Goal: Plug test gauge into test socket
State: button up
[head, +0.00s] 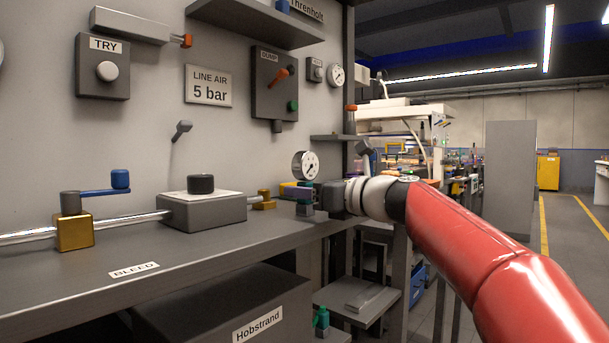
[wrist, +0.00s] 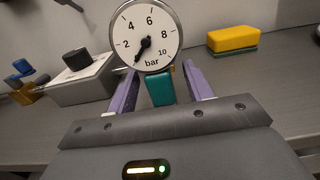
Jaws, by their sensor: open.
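The test gauge has a round white dial and a teal body. Its dial (head: 306,165) stands upright at the right end of the bench, and it also shows in the wrist view (wrist: 147,36). The teal body (wrist: 160,88) is between the two purple fingers of my gripper (wrist: 160,86), with visible gaps beside it. My gripper (head: 302,197) is open around the gauge and not clamped on it. A brass fitting (head: 265,199), which looks like the test socket, sits at the end of the line, left of the gauge. I cannot make it out in the wrist view.
A grey box with a black knob (head: 200,211) and a brass valve with a blue handle (head: 75,231) stand along the pipe to the left. A yellow and green block (wrist: 233,40) lies behind the gauge. The bench front (head: 134,271) is clear.

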jog(key=shift+x, duration=1.15)
grip_shut()
jog(key=shift+r, duration=0.1)
